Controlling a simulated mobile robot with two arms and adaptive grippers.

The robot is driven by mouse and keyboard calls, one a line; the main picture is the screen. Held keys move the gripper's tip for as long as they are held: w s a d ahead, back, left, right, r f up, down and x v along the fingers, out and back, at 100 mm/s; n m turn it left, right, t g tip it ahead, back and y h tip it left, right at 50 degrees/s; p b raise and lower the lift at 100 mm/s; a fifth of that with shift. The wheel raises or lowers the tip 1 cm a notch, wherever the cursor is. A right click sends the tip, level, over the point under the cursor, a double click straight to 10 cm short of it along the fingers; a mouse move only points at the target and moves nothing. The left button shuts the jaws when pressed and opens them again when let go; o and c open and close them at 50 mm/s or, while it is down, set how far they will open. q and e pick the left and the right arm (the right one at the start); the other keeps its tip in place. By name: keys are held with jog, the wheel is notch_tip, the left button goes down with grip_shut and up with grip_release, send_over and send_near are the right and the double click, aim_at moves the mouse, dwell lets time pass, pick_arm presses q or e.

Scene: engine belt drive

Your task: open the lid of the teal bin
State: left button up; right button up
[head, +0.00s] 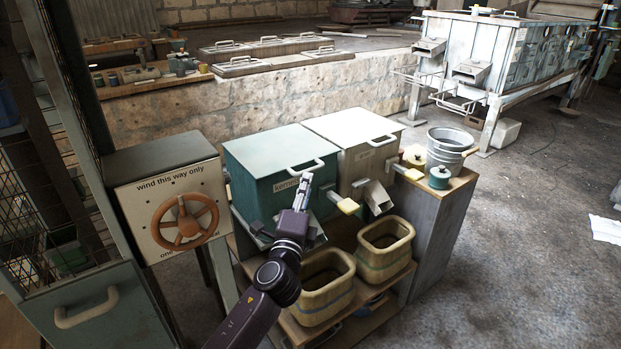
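The teal bin (262,165) stands near the middle of the head view, and its flat lid (268,147) lies shut on top. A pale bar handle (306,168) is at the lid's front edge, and a partly covered label is on the bin's front. My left gripper (306,181) points up in front of the bin, with its tips just below the handle in the picture. I cannot tell whether it touches the handle, or whether its fingers are apart. My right gripper is not in view.
A beige bin (358,150) with its own handle adjoins the teal bin on the right. Two yellowish tubs (384,248) sit on the shelf below. A handwheel box (182,215) stands left; a metal bucket (447,150) is on the cabinet at right. Open floor lies further right.

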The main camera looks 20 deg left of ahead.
aim_at(311, 171)
pick_arm(q)
jog(key=shift+w+a+r+b, duration=0.1)
jog(key=shift+w+r, duration=0.05)
jog(key=shift+w, duration=1.1)
jog(key=shift+w+a+r+b, duration=0.15)
jog(key=shift+w, duration=1.1)
jog(key=shift+w+a+r+b, duration=0.1)
jog(key=shift+w+r, duration=0.05)
jog(key=shift+w, duration=1.1)
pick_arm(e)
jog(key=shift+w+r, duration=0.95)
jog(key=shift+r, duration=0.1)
pick_arm(q)
grip_shut()
